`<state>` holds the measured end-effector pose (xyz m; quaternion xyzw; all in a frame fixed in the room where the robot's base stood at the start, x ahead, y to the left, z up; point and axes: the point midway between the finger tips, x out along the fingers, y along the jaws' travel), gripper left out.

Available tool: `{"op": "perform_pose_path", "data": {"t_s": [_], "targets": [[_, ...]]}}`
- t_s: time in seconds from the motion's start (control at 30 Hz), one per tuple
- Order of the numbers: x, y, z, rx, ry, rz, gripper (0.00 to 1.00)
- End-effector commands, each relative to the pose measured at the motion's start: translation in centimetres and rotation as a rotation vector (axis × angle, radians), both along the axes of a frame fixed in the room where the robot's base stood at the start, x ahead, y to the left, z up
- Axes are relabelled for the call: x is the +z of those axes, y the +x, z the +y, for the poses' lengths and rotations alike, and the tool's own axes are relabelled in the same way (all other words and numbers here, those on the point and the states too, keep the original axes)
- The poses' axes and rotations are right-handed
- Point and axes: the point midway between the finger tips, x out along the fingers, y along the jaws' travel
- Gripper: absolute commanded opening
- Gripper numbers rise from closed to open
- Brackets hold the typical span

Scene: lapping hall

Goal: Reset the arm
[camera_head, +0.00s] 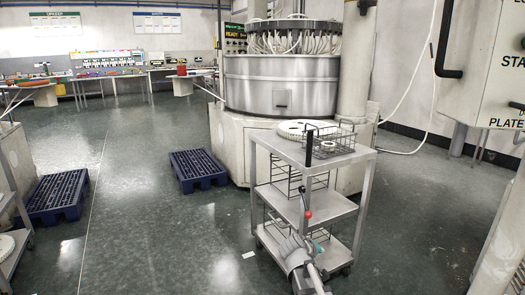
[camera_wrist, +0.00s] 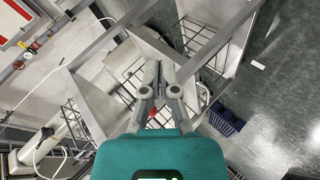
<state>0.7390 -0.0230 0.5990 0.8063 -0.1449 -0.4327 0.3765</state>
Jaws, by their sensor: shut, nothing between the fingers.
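My arm (camera_head: 306,262) reaches up from the bottom of the head view, in front of a grey three-tier cart (camera_head: 317,207). My gripper shows in the wrist view (camera_wrist: 159,66) with its two grey fingers together and nothing between them. The cart's metal frame (camera_wrist: 222,38) and wire baskets lie beyond the fingers in the wrist view. In the head view the fingertips are hard to make out against the cart. I cannot tell the exact gap between the gripper and the cart.
The cart's top holds a wire basket (camera_head: 333,140) and a white disc (camera_head: 291,130). Behind it stands a large round lapping machine (camera_head: 281,85). Blue pallets (camera_head: 198,170) (camera_head: 58,198) lie on the floor. The floor (camera_head: 135,190) between the pallets is clear. A white cabinet (camera_head: 487,60) hangs at right.

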Motion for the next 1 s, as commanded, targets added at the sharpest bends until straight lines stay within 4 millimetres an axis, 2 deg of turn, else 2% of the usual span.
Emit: {"op": "perform_pose_path", "data": {"t_s": [0.03, 0.2, 0.4, 0.6, 0.8, 0.93, 1.0], "targets": [[-0.7, -1.9, -0.6, -0.040, 0.055, 0.034, 0.00], [-3.5, -7.2, -1.2, -0.159, 0.257, 0.167, 0.00], [-5.6, -12.9, -0.4, -0.261, 0.475, 0.324, 0.00], [-6.3, -16.4, 0.8, -0.308, 0.615, 0.430, 0.00], [-6.5, -19.0, 1.8, -0.332, 0.717, 0.509, 0.00], [-6.5, -20.5, 2.3, -0.344, 0.776, 0.557, 0.00], [-5.5, -20.2, 2.3, -0.342, 0.773, 0.555, 0.00]]}}
